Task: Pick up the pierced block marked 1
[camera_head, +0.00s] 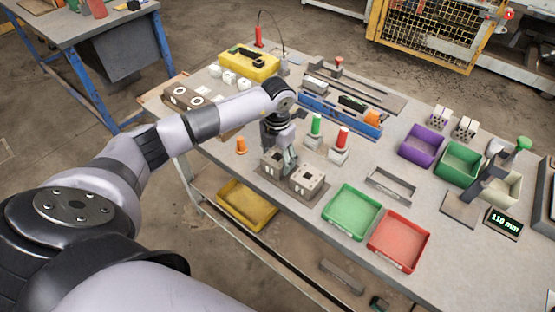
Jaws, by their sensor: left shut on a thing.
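Two pale grey pierced blocks with dark holes are at the near edge of the table. My left gripper (282,155) points down and is shut on the left pierced block (271,160). The fingers hide part of this block. I cannot tell whether it touches the surface below. The other pierced block (308,178) stands just to the right, close to the gripper. Marks on the blocks are too small to read, so I cannot tell which is marked 1. My right gripper is not in view.
A green tray (352,212) and a red tray (399,241) lie to the right. A small orange cone (241,145) stands left of the gripper. Green-topped and red-topped posts (341,141) stand close behind. Purple, green and cream bins are further right.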

